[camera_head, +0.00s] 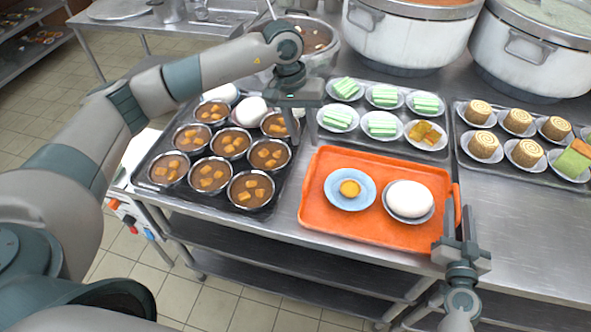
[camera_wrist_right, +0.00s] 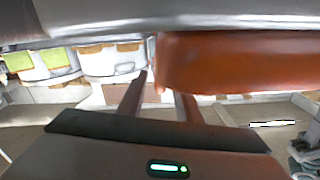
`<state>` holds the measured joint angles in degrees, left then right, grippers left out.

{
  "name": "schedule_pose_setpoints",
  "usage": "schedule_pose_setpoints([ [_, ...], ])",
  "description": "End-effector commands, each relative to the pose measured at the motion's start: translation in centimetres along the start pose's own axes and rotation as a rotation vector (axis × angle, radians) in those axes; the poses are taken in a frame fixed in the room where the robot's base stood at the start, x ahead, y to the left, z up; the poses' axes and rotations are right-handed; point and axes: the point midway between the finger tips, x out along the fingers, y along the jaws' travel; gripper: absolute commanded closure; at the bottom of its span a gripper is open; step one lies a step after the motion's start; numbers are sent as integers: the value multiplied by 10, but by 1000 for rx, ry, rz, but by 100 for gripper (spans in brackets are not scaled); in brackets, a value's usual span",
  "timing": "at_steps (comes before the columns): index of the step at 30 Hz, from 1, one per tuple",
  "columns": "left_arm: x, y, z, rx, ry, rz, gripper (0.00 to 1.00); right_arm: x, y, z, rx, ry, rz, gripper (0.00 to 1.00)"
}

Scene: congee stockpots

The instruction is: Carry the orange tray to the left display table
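The orange tray (camera_head: 330,225) lies flat on the steel counter. It carries a blue saucer (camera_head: 334,196) with a yellow item and a white plate with a white bun (camera_head: 409,198). My right gripper (camera_head: 459,213) is at the tray's right end, its fingers apart with the tray's end handle between them. In the right wrist view the orange tray wall (camera_wrist_right: 225,62) is close above the spread fingers (camera_wrist_right: 160,95). My left gripper (camera_head: 291,128) points down over the bowls beyond the tray's upper left corner, apart from the tray. Its finger gap is unclear.
A dark tray of brown dessert bowls (camera_head: 213,174) stands left of the orange tray. Trays of green cakes (camera_head: 383,124) and rolls (camera_head: 525,152) sit behind and right. Large pots (camera_head: 405,40) line the back. Another steel table (camera_head: 150,22) stands at upper left, across open tiled floor.

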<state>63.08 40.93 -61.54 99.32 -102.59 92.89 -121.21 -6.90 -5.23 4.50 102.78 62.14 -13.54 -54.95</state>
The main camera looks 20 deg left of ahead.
Motion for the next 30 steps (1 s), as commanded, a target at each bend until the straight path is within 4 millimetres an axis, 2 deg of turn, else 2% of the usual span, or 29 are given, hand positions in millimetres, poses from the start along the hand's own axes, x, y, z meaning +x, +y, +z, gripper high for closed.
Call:
schedule_pose_setpoints([
  [8, 0, 0, 0, 0, 0, 0, 70, -2, 0, 0, 0, 0, 0, 68],
  [14, 0, 0, 0, 0, 0, 0, 70, -14, 0, 1, -1, -1, 0, 68],
  [30, 0, 0, 0, 0, 0, 0, 70, -99, 0, 1, -3, -2, -2, 68],
])
